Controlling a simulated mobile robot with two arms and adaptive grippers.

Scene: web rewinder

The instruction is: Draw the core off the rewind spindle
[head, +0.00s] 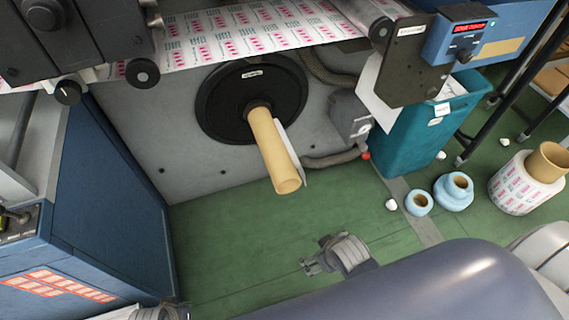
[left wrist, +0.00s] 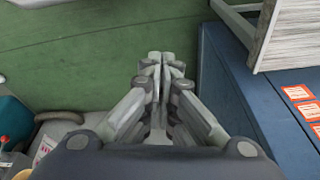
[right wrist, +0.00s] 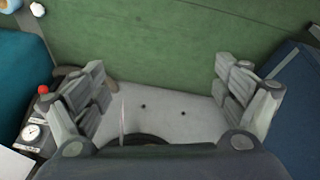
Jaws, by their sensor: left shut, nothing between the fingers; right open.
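The core (head: 272,150) is a tan cardboard tube on the rewind spindle, sticking out from a round black disc (head: 222,105) on the grey machine face. Its open near end points down toward the floor side. A thin white strip (head: 293,155) runs along its right side. My right gripper (head: 325,255) is open and empty, below and right of the core's free end, apart from it. In the right wrist view its spread fingers (right wrist: 162,85) frame the machine face; the core is not visible there. My left gripper (left wrist: 163,65) is shut and empty near the blue cabinet.
A blue cabinet (head: 110,190) stands left. A teal bin (head: 410,140) with paper stands right of the disc, near a hose (head: 330,160). Blue rolls (head: 455,190) and a printed roll (head: 520,190) stand on the green floor. Printed web (head: 240,32) runs above.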

